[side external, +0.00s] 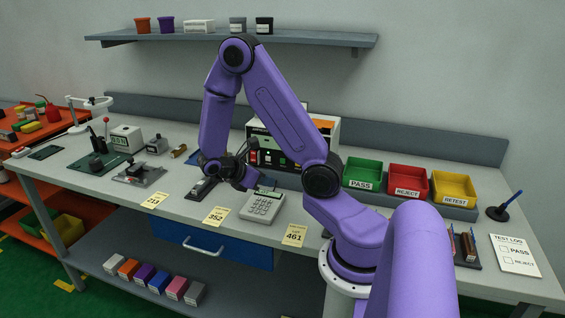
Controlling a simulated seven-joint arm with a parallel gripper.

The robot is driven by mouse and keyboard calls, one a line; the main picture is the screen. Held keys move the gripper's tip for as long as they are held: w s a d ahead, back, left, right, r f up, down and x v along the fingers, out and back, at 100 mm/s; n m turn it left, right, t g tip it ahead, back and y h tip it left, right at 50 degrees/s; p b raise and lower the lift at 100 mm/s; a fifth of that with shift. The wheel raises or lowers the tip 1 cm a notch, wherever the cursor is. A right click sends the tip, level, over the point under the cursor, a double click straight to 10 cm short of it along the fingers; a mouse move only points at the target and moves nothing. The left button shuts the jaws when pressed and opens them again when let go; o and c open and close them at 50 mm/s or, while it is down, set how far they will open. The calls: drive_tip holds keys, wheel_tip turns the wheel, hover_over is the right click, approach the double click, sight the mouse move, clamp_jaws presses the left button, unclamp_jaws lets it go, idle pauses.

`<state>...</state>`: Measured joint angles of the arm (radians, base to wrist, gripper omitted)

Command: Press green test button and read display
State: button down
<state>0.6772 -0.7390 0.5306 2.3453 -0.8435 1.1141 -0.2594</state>
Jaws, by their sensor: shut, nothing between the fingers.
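The tester (328,128) is a pale box with a dark front panel near the middle back of the bench, partly hidden by my purple arm. Small coloured squares show on its panel, with a green one (283,161) that looks like the test button. I cannot read a display on the part that shows. My gripper (256,184) is low in front of the tester and to the left of the green square, apart from it. It is shut and empty; its fingertips are small and dark.
A grey keypad device (263,206) sits just below my gripper. A dark slim device (202,187) lies to the left. Green (362,173), red (408,182) and yellow (454,189) bins stand on the right. Number cards line the front edge. A shelf (330,40) hangs above.

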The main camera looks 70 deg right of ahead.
drive_tip(key=shift+d, duration=4.2)
drive_tip(key=shift+d, duration=0.15)
drive_tip(key=shift+d, duration=0.25)
drive_tip(key=shift+d, duration=0.35)
drive_tip(key=shift+a, duration=0.8)
drive_tip(key=shift+a, duration=2.5)
